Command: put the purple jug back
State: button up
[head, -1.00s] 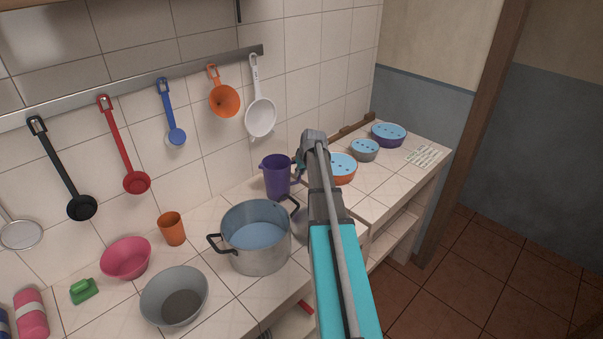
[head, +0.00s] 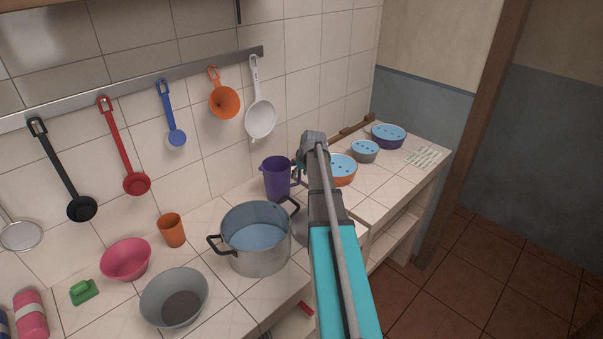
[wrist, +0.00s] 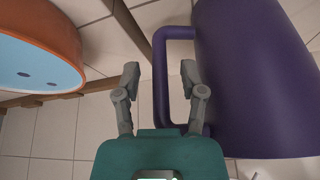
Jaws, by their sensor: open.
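The purple jug (head: 276,179) stands upright on the tiled counter behind the steel pot, close to the wall. In the wrist view the jug's body (wrist: 255,80) fills the right side, and its handle (wrist: 160,85) points left. My gripper (wrist: 159,72) is open, with one finger on each side of the handle's outer bar. I cannot tell whether either finger touches it. In the head view my own arm hides most of the gripper and part of the handle.
A steel pot (head: 256,262) stands just in front of the jug. An orange cup (head: 172,230) and pink bowl (head: 126,260) stand left. Utensils hang from a wall rail (head: 130,88).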

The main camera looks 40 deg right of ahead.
jog(key=p+v, duration=1)
jog(key=v, duration=0.2)
jog(key=shift+p, duration=0.35)
dwell(0.9)
jog(key=s+a+f+g, duration=0.1)
jog(key=s+a+g, duration=0.15)
jog(key=a, duration=1.85)
jog(key=s+a, duration=0.4)
jog(key=a, duration=0.2)
jog(key=s+a+n+g, duration=0.1)
jog(key=s+a, duration=0.3)
jog(key=a, duration=0.2)
jog(key=s+a+g, duration=0.1)
jog(key=s+a, duration=0.4)
jog(key=a, duration=0.1)
jog(key=shift+a+f, duration=0.3)
jog(key=shift+a, duration=0.1)
jog(key=shift+w, duration=0.1)
